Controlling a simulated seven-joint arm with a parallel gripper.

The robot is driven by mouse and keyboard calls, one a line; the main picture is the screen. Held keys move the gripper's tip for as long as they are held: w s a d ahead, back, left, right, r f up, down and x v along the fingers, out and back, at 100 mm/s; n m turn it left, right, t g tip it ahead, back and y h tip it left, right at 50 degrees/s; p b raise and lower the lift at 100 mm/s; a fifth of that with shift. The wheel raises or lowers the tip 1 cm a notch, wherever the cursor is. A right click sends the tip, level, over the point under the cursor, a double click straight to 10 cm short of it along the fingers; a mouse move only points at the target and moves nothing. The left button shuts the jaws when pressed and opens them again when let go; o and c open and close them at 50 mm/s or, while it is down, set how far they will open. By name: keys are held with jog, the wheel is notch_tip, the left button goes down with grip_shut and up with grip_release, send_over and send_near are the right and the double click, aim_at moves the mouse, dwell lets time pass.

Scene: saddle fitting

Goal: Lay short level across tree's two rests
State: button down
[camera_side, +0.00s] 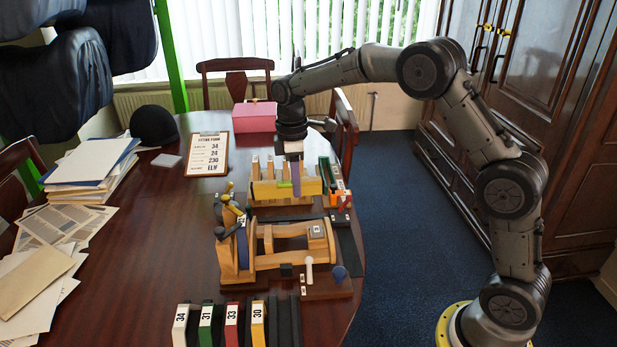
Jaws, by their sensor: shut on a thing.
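The tree (290,261) is a light wooden frame lying on the table, with two long rails and upright end pieces. My gripper (294,156) points down over the yellow wooden rack (262,191) behind the tree. It is shut on an upright purple bar (296,180), which overlaps the rack's front in this view. A small bright green piece (284,184) shows just left of the bar. I cannot tell which of these pieces is the short level, or whether the purple bar touches the rack. The fingertips are small and partly hidden.
Several numbered blocks (232,322) stand at the table's front edge. A clamp-like tool with yellow knobs (229,212) is left of the tree. A small dark wooden stand (325,287) is at its front right.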

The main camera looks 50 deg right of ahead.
notch_tip(320, 180, down, 7)
jog(key=shift+f, duration=0.15)
dwell(0.5)
jog(key=shift+s+d+f, duration=0.1)
jog(key=shift+f, duration=0.85)
jog(key=shift+s+d+f, duration=0.1)
jog(key=shift+f, duration=0.8)
dwell(2.3)
dwell(0.4)
jog(key=shift+c, duration=1)
grip_release()
jog(key=shift+r, duration=2.5)
